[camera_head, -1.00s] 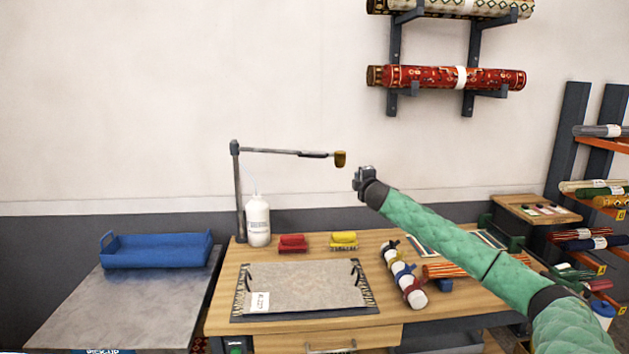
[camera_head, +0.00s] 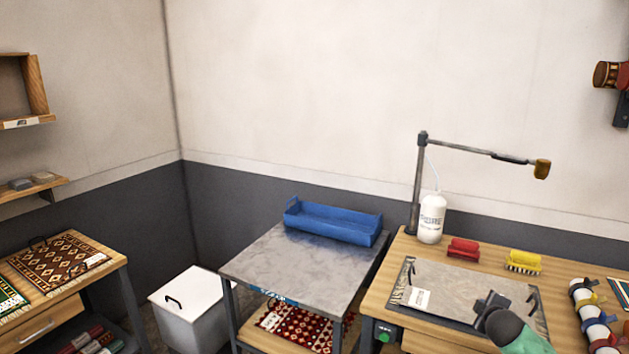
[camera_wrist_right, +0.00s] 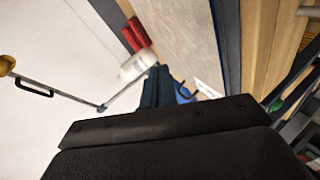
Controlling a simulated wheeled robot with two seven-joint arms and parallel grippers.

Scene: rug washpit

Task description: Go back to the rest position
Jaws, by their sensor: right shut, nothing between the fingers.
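My right gripper (camera_head: 488,303) is at the lower right of the head view, in front of the grey mat (camera_head: 455,283) on the wooden workbench (camera_head: 400,252). It hides part of the mat. It is shut and empty. The green sleeve of my right arm shows just below it. In the right wrist view the dark fingers (camera_wrist_right: 158,86) are together, with the white bottle and red brush beyond them. My left gripper is not in view.
A white bottle (camera_head: 432,218), a lamp (camera_head: 418,175), a red brush (camera_head: 463,248) and a yellow brush (camera_head: 524,262) stand behind the mat. A blue tray (camera_head: 333,223) sits on the metal table (camera_head: 290,262). A white bin (camera_head: 190,308) stands left of it.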

